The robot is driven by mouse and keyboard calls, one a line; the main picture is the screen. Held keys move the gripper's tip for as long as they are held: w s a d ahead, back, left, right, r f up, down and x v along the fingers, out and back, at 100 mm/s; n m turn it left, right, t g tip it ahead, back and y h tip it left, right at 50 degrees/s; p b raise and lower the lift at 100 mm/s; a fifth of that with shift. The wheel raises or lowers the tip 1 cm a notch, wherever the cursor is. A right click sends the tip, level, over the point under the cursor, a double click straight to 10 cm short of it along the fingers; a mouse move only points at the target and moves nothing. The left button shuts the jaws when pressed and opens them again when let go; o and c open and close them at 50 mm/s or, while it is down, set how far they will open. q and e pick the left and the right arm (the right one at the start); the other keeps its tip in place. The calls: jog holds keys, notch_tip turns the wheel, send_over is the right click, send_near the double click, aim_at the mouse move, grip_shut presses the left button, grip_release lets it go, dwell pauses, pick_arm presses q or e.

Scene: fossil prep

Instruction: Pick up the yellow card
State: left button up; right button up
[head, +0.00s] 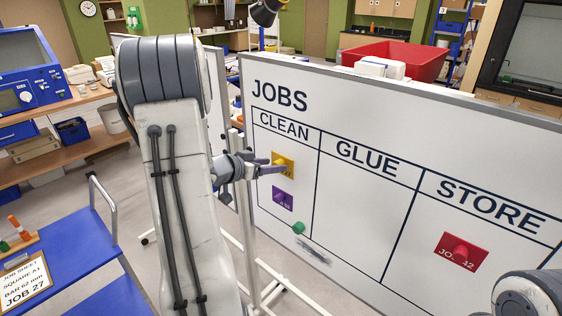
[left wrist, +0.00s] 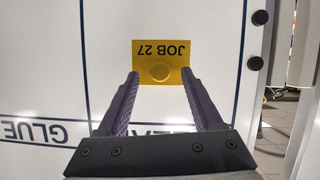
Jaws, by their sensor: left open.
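The yellow card (head: 284,160) is on the whiteboard (head: 350,110) in the CLEAN column, near its top. In the left wrist view the yellow card (left wrist: 162,50) reads JOB 27 upside down and has a round yellow knob on it. My left gripper (head: 280,166) is at the card in the head view, hiding part of it. In the left wrist view my left gripper (left wrist: 160,78) is open, its two purple fingers pointing at the card with the knob between their tips. I cannot tell whether the fingers touch the card. My right gripper is not in view.
A purple card (head: 283,199) sits below the yellow one, with a green knob (head: 298,228) lower down. A red card (head: 460,258) is in the STORE column. The GLUE column is clear. A blue cart (head: 75,255) holding a job sheet (head: 24,283) stands at the lower left.

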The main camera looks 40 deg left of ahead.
pick_arm(q)
jog(key=shift+w+f, duration=0.25)
jog(key=shift+w, duration=0.45)
grip_shut()
jog(key=shift+s+r+b, duration=0.3)
jog(key=shift+r+b, duration=0.05)
jog(key=shift+b, duration=0.1)
notch_tip(320, 180, up, 6)
jog(key=shift+s+r, duration=0.15)
jog(key=shift+r, duration=0.05)
jog(key=s+a+b, duration=0.1)
jog(key=s+b, duration=0.3)
jog(key=s, duration=1.5)
jog(key=shift+a+b, duration=0.2)
jog(key=shift+b, duration=0.2)
